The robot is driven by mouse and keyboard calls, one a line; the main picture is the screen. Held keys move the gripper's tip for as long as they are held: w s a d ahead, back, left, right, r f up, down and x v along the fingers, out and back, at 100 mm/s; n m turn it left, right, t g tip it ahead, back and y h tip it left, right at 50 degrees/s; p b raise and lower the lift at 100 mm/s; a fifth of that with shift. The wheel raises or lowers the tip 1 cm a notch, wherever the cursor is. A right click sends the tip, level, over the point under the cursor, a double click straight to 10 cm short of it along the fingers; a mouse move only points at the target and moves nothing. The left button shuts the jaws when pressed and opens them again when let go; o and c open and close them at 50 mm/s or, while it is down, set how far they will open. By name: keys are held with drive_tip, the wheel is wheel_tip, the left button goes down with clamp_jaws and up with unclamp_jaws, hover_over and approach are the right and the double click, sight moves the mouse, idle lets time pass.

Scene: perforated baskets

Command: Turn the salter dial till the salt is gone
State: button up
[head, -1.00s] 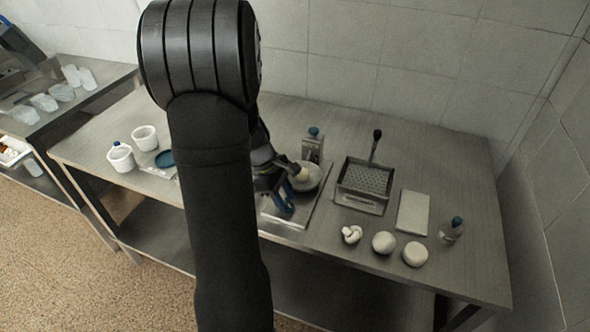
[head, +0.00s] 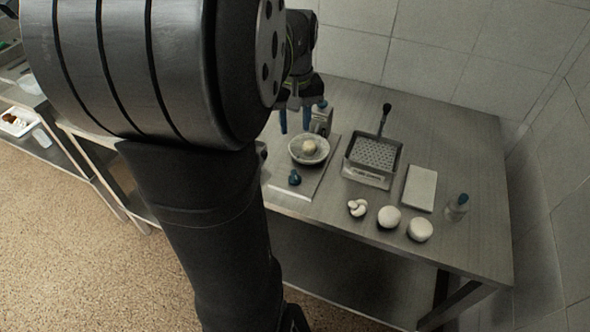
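My gripper (head: 295,118) hangs over the back of the table, its two blue fingers pointing down and apart, with nothing seen between them. A small grey upright device with a blue knob on top (head: 322,119) stands just right of the fingers, behind the bowl; it may be the salter. The fingers look apart from it, but depth is hard to judge. A shallow round bowl (head: 321,157) holds a pale yellowish lump (head: 309,147). A small dark blue knob-like piece (head: 294,178) is in front of the bowl on a flat metal plate (head: 309,186). No salt can be made out.
A perforated metal basket (head: 358,170) with an upright black handle stands right of the bowl. A white board (head: 421,188), several white rounded pieces (head: 389,216) and a blue-capped bottle (head: 457,207) lie further right. My arm hides the table's left part.

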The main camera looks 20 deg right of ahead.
sight(295, 174)
wheel_tip(295, 174, down, 17)
drive_tip(key=shift+r, duration=0.1)
idle(0.3)
clamp_jaws()
